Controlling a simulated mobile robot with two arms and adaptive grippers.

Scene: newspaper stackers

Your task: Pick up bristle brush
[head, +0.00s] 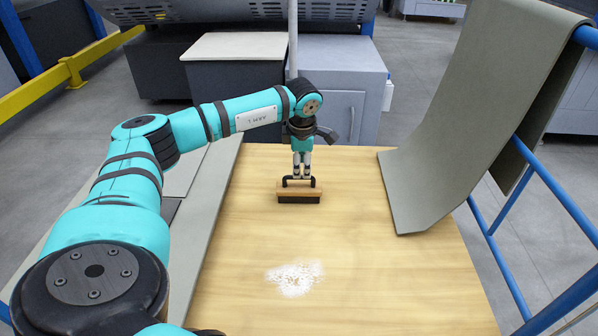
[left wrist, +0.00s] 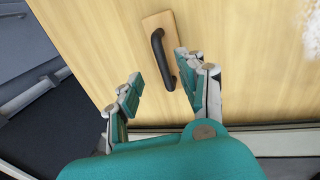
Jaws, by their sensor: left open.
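The bristle brush (head: 312,193) stands upright on the wooden tabletop (head: 350,260), toward its far side. It has a light wood block, dark bristles underneath and a black arched handle on top. My left gripper (head: 301,177) points down just above the brush. In the left wrist view my left gripper (left wrist: 158,69) is open and holds nothing. The black handle of the brush (left wrist: 159,52) appears between its fingers there, closer to the right finger. I cannot tell whether a finger touches it. My right gripper is not in view.
A patch of white powder (head: 295,278) lies nearer on the tabletop. A grey-green sheet (head: 460,120) curves down onto the right edge beside a blue rail (head: 560,190). Grey cabinets (head: 340,85) stand beyond the far edge. The front of the table is mostly clear.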

